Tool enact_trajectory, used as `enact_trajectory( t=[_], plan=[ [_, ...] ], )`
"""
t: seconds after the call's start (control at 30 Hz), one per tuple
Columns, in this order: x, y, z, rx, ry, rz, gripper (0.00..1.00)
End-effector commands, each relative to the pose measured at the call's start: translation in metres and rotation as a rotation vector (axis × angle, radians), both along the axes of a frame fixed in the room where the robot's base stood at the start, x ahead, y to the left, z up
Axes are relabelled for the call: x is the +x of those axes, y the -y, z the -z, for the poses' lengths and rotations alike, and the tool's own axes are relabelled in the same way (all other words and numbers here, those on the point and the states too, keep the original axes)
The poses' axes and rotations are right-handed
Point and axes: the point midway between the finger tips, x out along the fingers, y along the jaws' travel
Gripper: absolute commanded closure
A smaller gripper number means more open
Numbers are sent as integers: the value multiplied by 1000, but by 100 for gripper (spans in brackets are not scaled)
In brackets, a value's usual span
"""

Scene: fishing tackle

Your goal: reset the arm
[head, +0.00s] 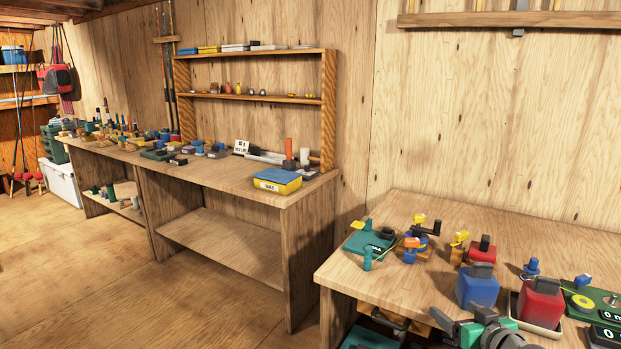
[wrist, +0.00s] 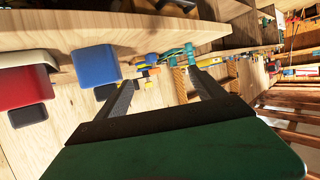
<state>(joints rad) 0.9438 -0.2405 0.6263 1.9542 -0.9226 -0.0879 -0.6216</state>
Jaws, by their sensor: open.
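My gripper (wrist: 160,76) shows in the wrist view with its two dark fingers spread apart and nothing between them. Its green body fills the lower part of that view. In the head view, part of my arm shows at the bottom edge, in front of the right-hand workbench (head: 450,215). A blue block-shaped item (head: 477,288) and a red one (head: 541,303) with dark tops stand on this bench just beyond my arm. The wrist view is tilted; the blue item (wrist: 95,65) and the red item (wrist: 22,84) show at its left.
Small tackle devices stand along the right bench, including a teal-based one (head: 370,243) and a red one (head: 482,250). A long bench (head: 215,175) with a blue-and-yellow box (head: 277,181) runs along the wall. The floor (head: 150,285) at left is open.

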Motion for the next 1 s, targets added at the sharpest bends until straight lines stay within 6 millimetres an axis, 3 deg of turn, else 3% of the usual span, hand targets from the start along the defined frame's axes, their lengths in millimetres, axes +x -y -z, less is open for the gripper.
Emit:
enact_trajectory(
  t=[0.03, 0.17, 0.27, 0.3, 0.4, 0.5, 0.6, 1.0],
  plan=[
    [3, -25, -9, -5, -55, -41, 21],
    [-8, -94, -12, -12, -270, -123, 21],
    [-41, -150, -24, -32, -481, -150, 21],
    [-61, -170, -30, -42, -571, -140, 21],
    [-115, -200, -45, -57, -752, -81, 21],
    [-157, -212, -54, -56, -863, -9, 21],
    [-178, -215, -56, -50, -915, 36, 21],
    [-182, -214, -54, -48, -927, 47, 21]
  ],
)
